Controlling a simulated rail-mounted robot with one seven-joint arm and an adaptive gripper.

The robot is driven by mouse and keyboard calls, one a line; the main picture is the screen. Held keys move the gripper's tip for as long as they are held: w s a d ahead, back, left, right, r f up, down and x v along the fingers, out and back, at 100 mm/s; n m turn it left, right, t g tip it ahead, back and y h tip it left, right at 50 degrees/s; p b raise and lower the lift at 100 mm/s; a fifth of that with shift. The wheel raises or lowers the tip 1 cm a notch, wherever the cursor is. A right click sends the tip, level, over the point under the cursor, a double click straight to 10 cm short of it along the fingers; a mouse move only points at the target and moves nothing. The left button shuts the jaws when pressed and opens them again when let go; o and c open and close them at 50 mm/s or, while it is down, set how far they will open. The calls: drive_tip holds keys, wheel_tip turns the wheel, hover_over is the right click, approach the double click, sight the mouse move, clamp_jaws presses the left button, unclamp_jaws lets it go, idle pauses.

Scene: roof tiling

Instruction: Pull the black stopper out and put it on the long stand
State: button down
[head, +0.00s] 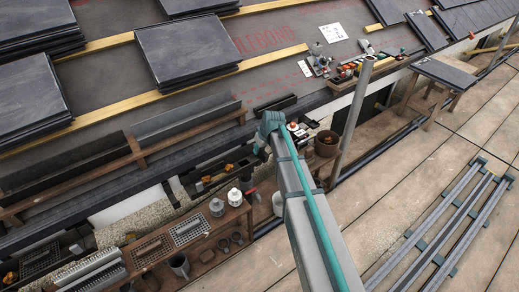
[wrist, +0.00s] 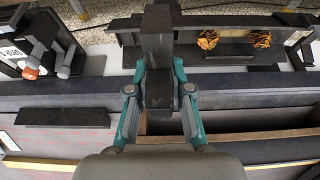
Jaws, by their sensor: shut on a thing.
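My gripper (wrist: 162,95) has its two teal fingers closed on the sides of a black block, which looks like the black stopper (wrist: 158,40). The block stands out past the fingertips, toward the top of the wrist view. Whether its far end is still seated in anything cannot be told. In the head view my gripper (head: 270,122) is at the roof edge, and the arm hides the stopper. A long wooden stand (head: 139,151) bearing dark gutter lengths lies left of the gripper; I cannot tell if it is the task's long stand.
Orange-brown leaf clumps (wrist: 208,40) sit in a trough beyond the fingers. A wooden bench (head: 190,262) with pots is at lower left. A pole (head: 350,130) and a brown bucket (head: 327,144) stand right of the gripper. Grey rails (head: 440,232) lie on the open paving at right.

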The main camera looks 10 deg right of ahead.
drive_tip(key=shift+r+p, duration=2.25)
drive_tip(key=shift+r, duration=1.15)
drive_tip(key=shift+f, duration=0.1)
